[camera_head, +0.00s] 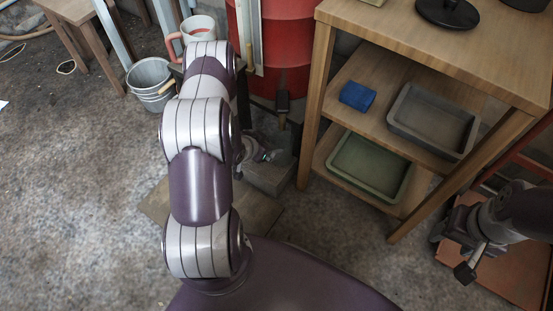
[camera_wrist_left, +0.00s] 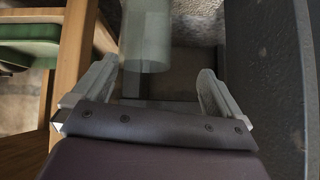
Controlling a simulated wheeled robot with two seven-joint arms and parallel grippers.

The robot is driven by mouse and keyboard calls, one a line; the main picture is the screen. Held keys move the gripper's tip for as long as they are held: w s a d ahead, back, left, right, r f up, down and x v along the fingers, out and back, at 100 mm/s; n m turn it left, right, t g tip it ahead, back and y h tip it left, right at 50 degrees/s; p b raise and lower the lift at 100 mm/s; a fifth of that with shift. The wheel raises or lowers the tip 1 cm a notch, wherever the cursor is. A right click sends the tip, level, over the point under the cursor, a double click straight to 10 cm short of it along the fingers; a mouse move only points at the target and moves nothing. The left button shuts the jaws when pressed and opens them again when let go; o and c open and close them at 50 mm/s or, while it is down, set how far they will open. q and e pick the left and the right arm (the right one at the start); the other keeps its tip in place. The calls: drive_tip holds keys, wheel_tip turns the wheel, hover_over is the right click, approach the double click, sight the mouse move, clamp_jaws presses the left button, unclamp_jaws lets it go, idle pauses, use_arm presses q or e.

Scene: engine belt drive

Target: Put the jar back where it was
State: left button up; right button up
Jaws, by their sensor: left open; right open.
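In the left wrist view a pale, see-through cylinder, which looks like the jar (camera_wrist_left: 147,42), stands beyond my left gripper (camera_wrist_left: 150,82). The gripper is open, with one finger on each side of the picture. The cylinder lies ahead, closer to the left finger; whether it is between the fingertips I cannot tell. In the head view my left gripper (camera_head: 262,154) is partly hidden behind my left arm, low beside the shelf, and I cannot make out the jar there. My right gripper (camera_head: 469,262) is at the right edge, open, with no object visible in it.
A wooden shelf (camera_head: 312,105) stands right of my left gripper, with a blue block (camera_head: 357,96), a grey tray (camera_head: 435,122) and a green tray (camera_head: 368,167). A red barrel (camera_head: 285,45) stands behind. A metal bucket (camera_head: 150,83) is at left.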

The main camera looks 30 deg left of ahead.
use_arm(q)
drive_tip(key=w+d+r+g, duration=0.1)
drive_tip(key=d+r+g, duration=0.15)
drive_tip(key=r, duration=0.75)
drive_tip(key=s+d+r+n+g, duration=0.2)
drive_tip(key=s+d+r+g, duration=0.3)
drive_tip(key=s+d+r, duration=0.7)
drive_tip(key=s+r, duration=0.2)
drive_tip(key=s, duration=0.2)
drive_tip(key=shift+s+r+y, duration=0.25)
drive_tip(key=shift+r+y, duration=0.05)
drive_tip(key=shift+r, duration=0.1)
